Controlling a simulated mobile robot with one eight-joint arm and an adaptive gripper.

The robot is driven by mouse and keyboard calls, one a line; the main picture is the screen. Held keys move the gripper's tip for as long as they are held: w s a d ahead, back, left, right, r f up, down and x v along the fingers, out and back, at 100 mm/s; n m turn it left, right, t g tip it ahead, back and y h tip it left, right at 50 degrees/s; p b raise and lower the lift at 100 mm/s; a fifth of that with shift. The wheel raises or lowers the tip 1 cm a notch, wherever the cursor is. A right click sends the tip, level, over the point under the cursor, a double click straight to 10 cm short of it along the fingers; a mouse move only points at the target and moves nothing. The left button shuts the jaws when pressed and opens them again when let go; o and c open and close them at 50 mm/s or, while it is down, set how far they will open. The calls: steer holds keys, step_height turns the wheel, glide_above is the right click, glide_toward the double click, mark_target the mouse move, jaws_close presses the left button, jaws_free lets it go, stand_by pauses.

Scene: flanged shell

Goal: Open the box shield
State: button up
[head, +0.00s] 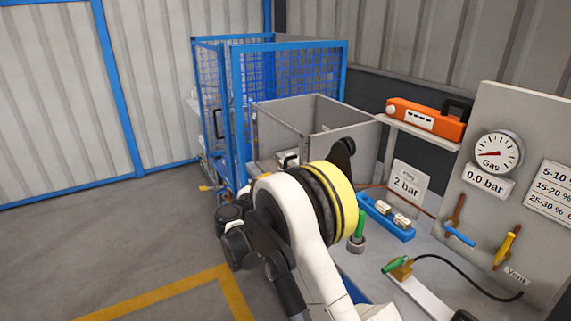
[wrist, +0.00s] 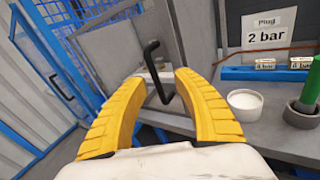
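The box shield appears as a set of grey panels (head: 290,128) forming an open-topped enclosure on the bench in the head view. In the wrist view, a grey panel (wrist: 112,50) stands just beyond my fingers, with a black bent handle (wrist: 153,62) near its edge. My gripper (wrist: 155,80) is open, its two yellow fingers on either side of the handle's lower part. I cannot tell whether either finger touches the handle. In the head view my arm hides the front of the enclosure and the handle.
A blue mesh cage (head: 290,68) stands behind the enclosure. To the right are an orange case (head: 425,119) on a shelf, a gas gauge panel (head: 500,150), a blue holder (head: 386,217) and a green-topped part (head: 360,224). Floor at left is clear.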

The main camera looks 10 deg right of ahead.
mark_target(285, 169)
steer(key=shift+n+t, duration=0.4)
steer(key=shift+n, duration=0.4)
steer(key=shift+w+a+f+b+x, duration=0.2)
steer(key=shift+b+x, duration=0.2)
steer(key=shift+x, duration=1.45)
steer(key=shift+w+a+f+b+x, duration=0.2)
steer(key=shift+b+x, duration=0.25)
steer(key=shift+x, duration=1.4)
steer(key=shift+w+a+f+b+x, duration=0.15)
steer(key=shift+a+b+x, duration=0.2)
steer(key=shift+x, duration=1.5)
steer(key=shift+d, duration=0.1)
jaws_close()
